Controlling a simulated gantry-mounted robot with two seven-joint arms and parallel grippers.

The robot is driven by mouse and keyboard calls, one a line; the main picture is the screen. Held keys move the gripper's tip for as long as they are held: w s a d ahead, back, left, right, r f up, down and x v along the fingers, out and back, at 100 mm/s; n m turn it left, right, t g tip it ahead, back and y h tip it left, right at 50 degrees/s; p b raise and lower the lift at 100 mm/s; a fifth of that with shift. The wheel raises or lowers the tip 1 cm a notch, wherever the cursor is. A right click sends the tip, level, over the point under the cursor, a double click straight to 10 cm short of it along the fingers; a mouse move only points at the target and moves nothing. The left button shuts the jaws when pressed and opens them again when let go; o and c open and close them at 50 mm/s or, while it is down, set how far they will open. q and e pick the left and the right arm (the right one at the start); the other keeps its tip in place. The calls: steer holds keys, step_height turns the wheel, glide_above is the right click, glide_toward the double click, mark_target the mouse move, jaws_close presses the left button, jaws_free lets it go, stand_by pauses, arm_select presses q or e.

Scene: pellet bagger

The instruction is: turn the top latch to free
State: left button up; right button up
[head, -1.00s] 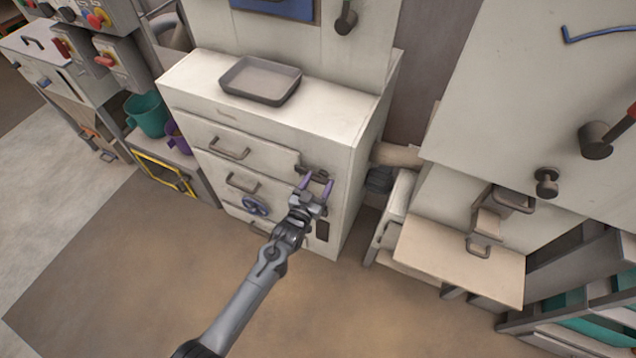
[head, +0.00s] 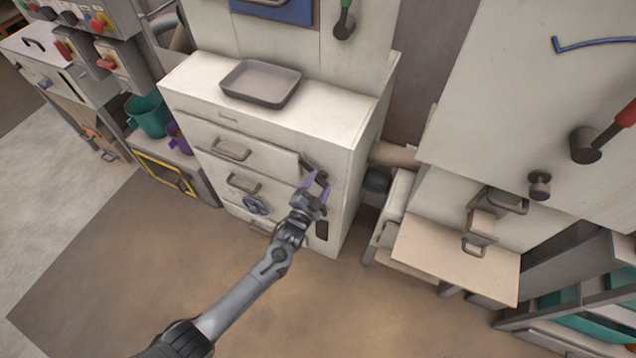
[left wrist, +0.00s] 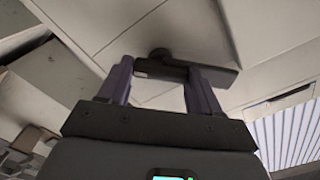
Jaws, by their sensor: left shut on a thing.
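The top latch is a dark bar (head: 313,167) on the right side of the white cabinet's front, beside the top drawer. In the head view it slants down to the right. In the left wrist view the latch bar (left wrist: 180,68) lies across the picture, with its round pivot behind it. My left gripper (head: 317,181) has its purple fingers at the latch. The left wrist view shows the left gripper (left wrist: 162,74) with one finger at the bar's left end and the other over its right part, shut on it. My right gripper is not in view.
The white cabinet (head: 270,130) has drawers with handles (head: 232,150) and a purple handwheel (head: 255,206) left of my gripper. A grey tray (head: 260,83) lies on its top. A lower dark latch (head: 322,230) is below my gripper. The floor in front is clear.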

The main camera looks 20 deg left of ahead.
arm_select(q)
steer(key=m+p, duration=0.1)
steer(key=m, duration=0.4)
steer(key=shift+m, duration=0.3)
steer(key=shift+f+m+p, duration=0.1)
steer(key=shift+m+p, duration=0.2)
steer(key=shift+m, duration=1.5)
steer(key=o, duration=1.1)
steer(key=shift+c, duration=0.2)
steer(key=shift+s, duration=0.15)
